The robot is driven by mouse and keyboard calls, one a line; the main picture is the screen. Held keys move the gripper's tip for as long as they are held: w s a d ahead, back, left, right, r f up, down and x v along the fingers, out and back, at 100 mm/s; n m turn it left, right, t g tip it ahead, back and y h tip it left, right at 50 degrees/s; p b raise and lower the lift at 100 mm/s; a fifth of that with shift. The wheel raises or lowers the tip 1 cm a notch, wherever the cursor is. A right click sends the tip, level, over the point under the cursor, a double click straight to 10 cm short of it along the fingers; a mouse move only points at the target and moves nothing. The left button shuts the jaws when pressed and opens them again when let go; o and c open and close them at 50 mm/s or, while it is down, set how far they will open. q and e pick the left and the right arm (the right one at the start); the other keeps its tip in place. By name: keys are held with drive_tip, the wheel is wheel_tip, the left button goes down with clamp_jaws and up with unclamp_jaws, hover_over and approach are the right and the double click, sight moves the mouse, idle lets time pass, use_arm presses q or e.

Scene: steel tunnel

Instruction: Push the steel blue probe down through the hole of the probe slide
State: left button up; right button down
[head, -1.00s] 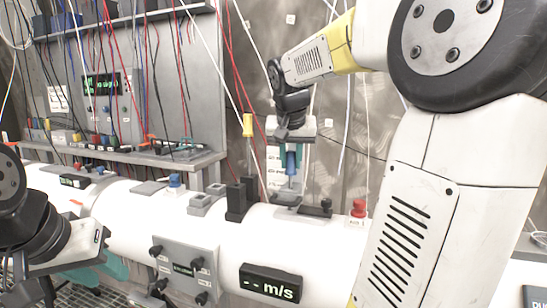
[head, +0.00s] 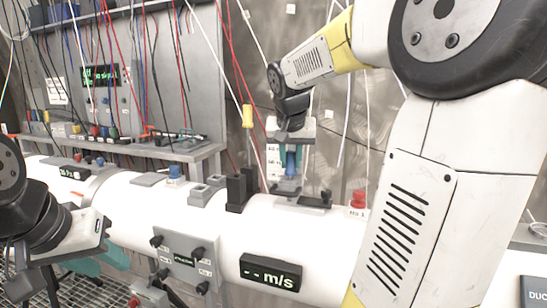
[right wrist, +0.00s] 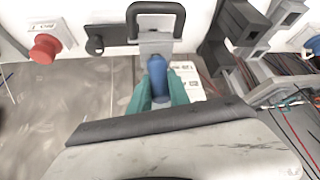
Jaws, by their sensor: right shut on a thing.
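The steel blue probe (head: 291,163) stands upright between the teal fingers of my right gripper (head: 292,155), which is shut on it. Its lower end meets the grey probe slide (head: 312,205) on top of the white tunnel tube. In the right wrist view the probe (right wrist: 157,70) sits between the fingers (right wrist: 160,98), in front of the slide plate (right wrist: 155,47). The hole is hidden by the probe. My left gripper (head: 99,263) hangs at the lower left, away from the slide, with teal fingers partly hidden; I cannot tell its opening.
Black blocks (head: 238,190) stand just left of the slide. A red button (head: 358,199) is to its right. The speed display (head: 270,272) is on the tube front. A cable-covered panel stands behind left.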

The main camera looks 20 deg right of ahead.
drive_tip(key=shift+f, duration=0.65)
drive_tip(key=c, duration=1.1)
unclamp_jaws()
drive_tip(key=shift+c, duration=0.2)
drive_tip(key=v, duration=0.8)
drive_tip(key=shift+w, duration=0.1)
drive_tip(key=s+a+f+n+y, duration=0.2)
drive_tip(key=s+a+f, duration=0.3)
drive_tip(key=s, duration=0.3)
drive_tip(key=s+a+f+n+y, duration=0.2)
drive_tip(key=s+a+f, duration=0.3)
drive_tip(key=s+f, duration=0.3)
drive_tip(key=shift+s+n+y, duration=0.25)
drive_tip(key=shift+n+y, duration=0.05)
drive_tip(key=shift+n, duration=0.2)
